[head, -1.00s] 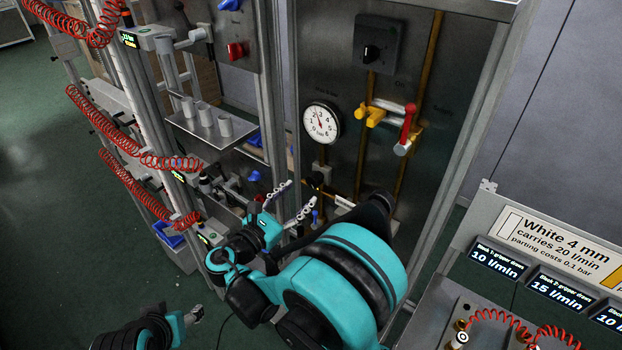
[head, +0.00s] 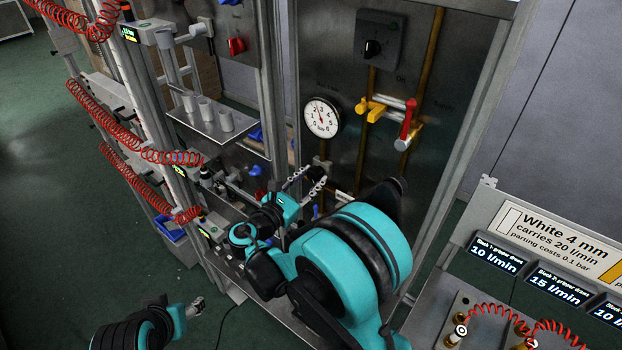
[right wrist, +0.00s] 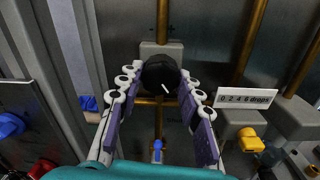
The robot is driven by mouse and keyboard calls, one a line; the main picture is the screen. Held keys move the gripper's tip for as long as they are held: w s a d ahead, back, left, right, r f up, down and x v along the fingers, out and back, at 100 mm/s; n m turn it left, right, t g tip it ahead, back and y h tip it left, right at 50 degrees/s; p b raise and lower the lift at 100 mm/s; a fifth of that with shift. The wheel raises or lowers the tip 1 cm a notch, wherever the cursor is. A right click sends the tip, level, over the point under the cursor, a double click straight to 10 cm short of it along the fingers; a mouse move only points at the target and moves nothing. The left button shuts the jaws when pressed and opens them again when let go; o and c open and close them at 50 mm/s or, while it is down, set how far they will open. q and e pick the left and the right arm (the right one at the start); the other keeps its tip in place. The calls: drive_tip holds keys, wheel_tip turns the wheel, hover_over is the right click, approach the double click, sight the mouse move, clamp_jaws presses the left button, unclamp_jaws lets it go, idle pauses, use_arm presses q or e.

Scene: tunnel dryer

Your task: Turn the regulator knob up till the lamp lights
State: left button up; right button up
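The regulator knob (right wrist: 162,76) is round and black with a white mark, on a grey body in a brass pipe. In the head view it shows small (head: 316,173) below the white dial gauge (head: 322,118). My right gripper (right wrist: 158,78) is open, with one finger on each side of the knob. Contact cannot be told. The right gripper also shows in the head view (head: 306,178) at the knob. My left gripper (head: 196,307) is low at the left, away from the panel; its fingers are too small to read. I cannot make out a lit lamp.
A black rotary switch (head: 376,42) and a red-handled valve (head: 408,120) are higher on the panel. A blue-topped part (right wrist: 157,150) is below the knob. Metal posts stand close at left.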

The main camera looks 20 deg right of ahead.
drive_tip(key=shift+f+m+b, duration=0.15)
drive_tip(key=shift+m+b, duration=0.35)
drive_tip(key=shift+b, duration=0.05)
drive_tip(key=shift+m+b, duration=0.55)
drive_tip(key=shift+m, duration=0.35)
drive_tip(key=o, duration=1.1)
drive_tip(key=shift+o, duration=0.2)
drive_tip(key=shift+a, duration=0.15)
drive_tip(key=v, duration=1.2)
